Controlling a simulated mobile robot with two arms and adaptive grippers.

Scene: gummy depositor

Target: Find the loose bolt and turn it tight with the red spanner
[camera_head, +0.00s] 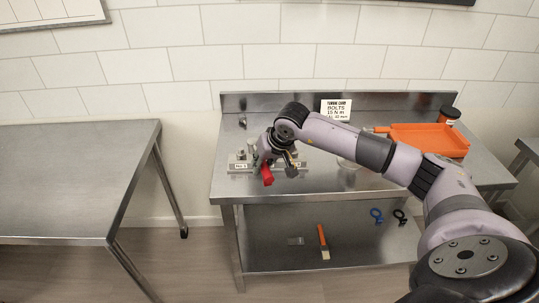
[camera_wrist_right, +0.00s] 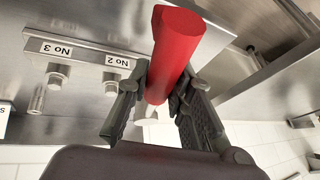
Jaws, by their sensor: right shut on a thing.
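My right gripper (camera_head: 270,162) is over the left part of the steel workbench. It is shut on the red spanner (camera_head: 267,175); in the right wrist view the gripper (camera_wrist_right: 163,95) has its fingers either side of the thick red handle (camera_wrist_right: 178,45). The spanner's working end is hidden. A metal fixture (camera_head: 240,166) with white labels sits beside the gripper. The wrist view shows labels "No 3" and "No 2" with a bolt (camera_wrist_right: 57,78) by the first and another bolt (camera_wrist_right: 111,86) by the second. I cannot tell which bolt is loose. My left gripper is out of view.
A card (camera_head: 336,109) reading "BOLTS 15 N m" stands at the back. An orange tray (camera_head: 430,141) and a dark jar (camera_head: 449,114) are at the right. The lower shelf holds an orange-handled tool (camera_head: 323,240) and blue rings (camera_head: 376,215). The left table (camera_head: 70,180) is bare.

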